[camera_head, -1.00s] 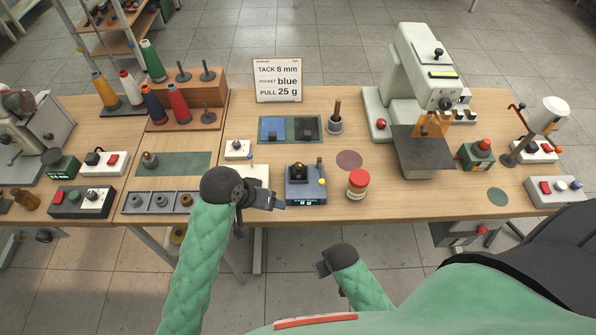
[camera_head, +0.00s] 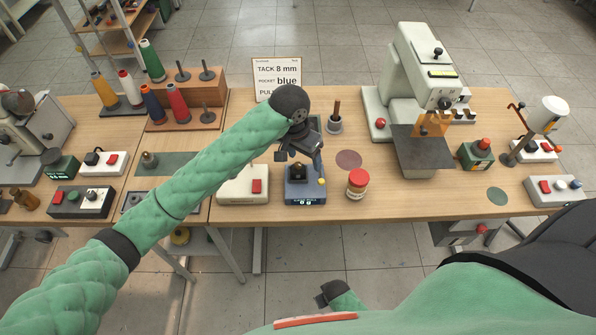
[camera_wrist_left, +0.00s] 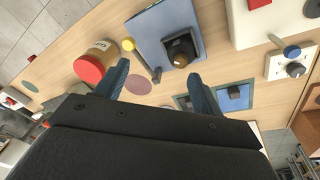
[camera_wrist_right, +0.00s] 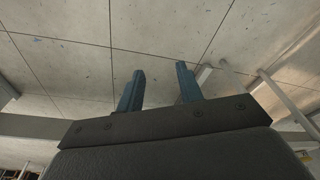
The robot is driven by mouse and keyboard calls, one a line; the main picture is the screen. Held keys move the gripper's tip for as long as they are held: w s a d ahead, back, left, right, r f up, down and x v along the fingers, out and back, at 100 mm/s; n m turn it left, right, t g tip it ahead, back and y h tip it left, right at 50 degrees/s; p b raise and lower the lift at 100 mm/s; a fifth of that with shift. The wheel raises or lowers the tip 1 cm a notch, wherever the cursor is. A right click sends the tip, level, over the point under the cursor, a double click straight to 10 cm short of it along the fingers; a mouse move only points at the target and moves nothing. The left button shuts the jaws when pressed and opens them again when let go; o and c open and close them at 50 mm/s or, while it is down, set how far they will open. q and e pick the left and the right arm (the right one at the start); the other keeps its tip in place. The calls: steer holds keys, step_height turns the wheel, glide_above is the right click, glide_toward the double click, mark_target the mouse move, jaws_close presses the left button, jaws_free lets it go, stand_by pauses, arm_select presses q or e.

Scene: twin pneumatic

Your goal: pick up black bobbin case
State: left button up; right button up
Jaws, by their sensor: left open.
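A small black case with a brownish top (camera_head: 298,170) sits on the blue-grey device (camera_head: 305,197); it also shows in the left wrist view (camera_wrist_left: 181,48). I cannot tell for certain whether it is the bobbin case. My left gripper (camera_head: 299,158) is open and empty above the far side of this device, fingers pointing down, and hides most of the blue and dark pockets. In the left wrist view, small dark pieces show in the blue pocket (camera_wrist_left: 236,97) and at the dark pocket. My right gripper (camera_wrist_right: 160,72) is open and empty, over the floor.
A red-lidded jar (camera_head: 357,184) stands right of the device. A white box with a red button (camera_head: 242,185) is at its left. A brown-handled tool in a holder (camera_head: 335,122) stands behind. The sewing machine (camera_head: 405,80) is farther right. Table around the reddish disc (camera_head: 348,160) is clear.

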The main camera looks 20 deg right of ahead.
mark_target(298, 164)
arm_select(q)
steer(key=w, duration=0.1)
steer(key=w+y, duration=0.1)
steer(key=w+r, duration=0.1)
steer(key=shift+w+a+y, duration=0.1)
steer(key=shift+a+y, duration=0.2)
steer(key=shift+y, duration=0.1)
steer(key=shift+w+a+f, duration=0.1)
steer(key=shift+w, duration=0.05)
steer(key=shift+f+p, duration=0.6)
steer(key=shift+f, duration=0.65)
steer(key=f+p, duration=0.1)
steer(key=s+f+p, duration=0.1)
steer(key=f, duration=0.1)
steer(key=shift+f, duration=0.2)
steer(key=shift+f+p, duration=0.35)
steer(key=shift+f, duration=0.5)
steer(key=c, duration=1.1)
steer(key=shift+c, duration=0.2)
arm_select(e)
steer(key=s+d+f, duration=0.3)
steer(key=s+f, duration=0.4)
steer(key=f, duration=0.5)
steer(key=shift+d, duration=0.3)
steer(key=shift+f, duration=0.1)
arm_select(q)
steer(key=shift+r, duration=0.2)
